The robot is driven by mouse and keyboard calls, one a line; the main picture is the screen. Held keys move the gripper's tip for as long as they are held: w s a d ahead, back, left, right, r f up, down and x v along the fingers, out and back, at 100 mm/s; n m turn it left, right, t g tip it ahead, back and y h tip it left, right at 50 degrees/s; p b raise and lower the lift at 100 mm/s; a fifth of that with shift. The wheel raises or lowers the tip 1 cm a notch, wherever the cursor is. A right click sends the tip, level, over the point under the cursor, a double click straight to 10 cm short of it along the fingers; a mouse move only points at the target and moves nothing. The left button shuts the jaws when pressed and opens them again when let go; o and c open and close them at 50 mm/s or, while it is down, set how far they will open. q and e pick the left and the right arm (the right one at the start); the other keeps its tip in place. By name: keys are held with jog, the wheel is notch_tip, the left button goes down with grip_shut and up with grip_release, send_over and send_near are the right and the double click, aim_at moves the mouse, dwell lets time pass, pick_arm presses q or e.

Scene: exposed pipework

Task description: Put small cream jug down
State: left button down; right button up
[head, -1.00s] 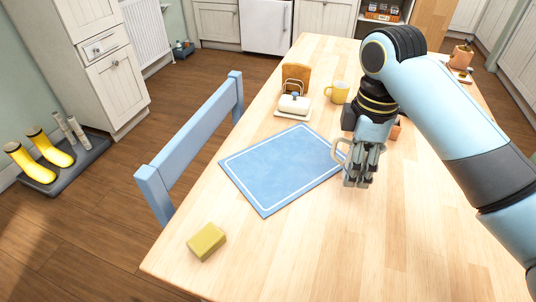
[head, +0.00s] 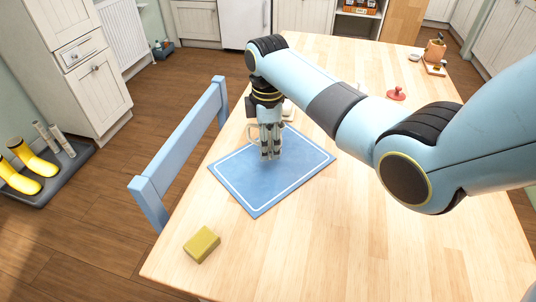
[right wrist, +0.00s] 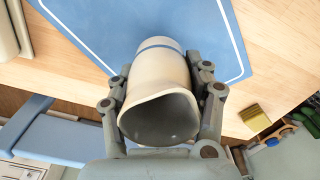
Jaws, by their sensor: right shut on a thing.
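The small cream jug (right wrist: 158,95) is between the fingers of my right gripper (right wrist: 165,100) in the right wrist view, with its wide mouth toward the camera and a blue band near its far end. In the head view my right gripper (head: 270,152) points down over the far part of the blue placemat (head: 262,185). I cannot tell whether the jug touches the mat. My left gripper is not in view.
A yellow sponge (head: 202,244) lies near the table's front left corner. A blue chair (head: 182,150) stands along the left edge. A red object (head: 396,94) and a wooden stand (head: 435,55) are farther back. The wooden table (head: 340,220) right of the mat is clear.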

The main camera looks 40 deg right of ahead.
jog(key=shift+f, duration=1.85)
jog(key=shift+b, duration=0.3)
jog(key=o, duration=1.3)
jog(key=shift+f, duration=0.15)
notch_tip(320, 180, up, 12)
jog(key=p, duration=0.1)
jog(key=shift+p, duration=0.3)
